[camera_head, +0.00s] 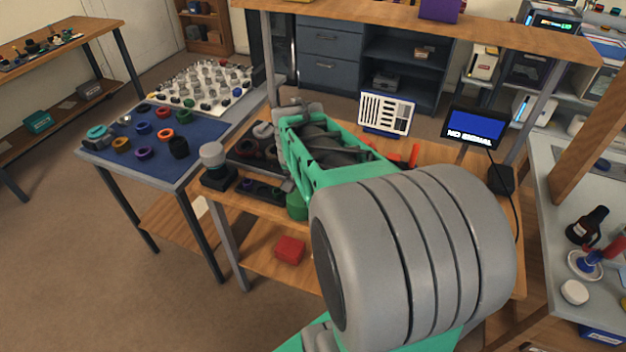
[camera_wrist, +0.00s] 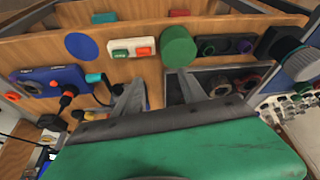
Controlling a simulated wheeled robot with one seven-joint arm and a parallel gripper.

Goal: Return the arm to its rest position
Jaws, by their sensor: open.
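My arm reaches from the lower right of the head view out over the wooden workbench (camera_head: 432,157). Its large grey joint hides much of the bench. My gripper (camera_wrist: 157,94) shows in the wrist view with its two grey fingers spread apart and nothing between them. The fingers are above the bench, near a dark tray (camera_wrist: 203,73) with ring-shaped parts. A green cylinder (camera_wrist: 178,47) stands just beyond the fingers; it also shows beside my arm in the head view (camera_head: 297,206). In the head view the fingertips are not clearly visible.
A grey-topped device on a black base (camera_head: 213,160) stands at the bench's left end. A table with a blue mat (camera_head: 190,128) and several rings is to the left. A chart (camera_head: 385,113) and a "NO SIGNAL" monitor (camera_head: 473,129) stand behind. A red block (camera_head: 290,250) lies below.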

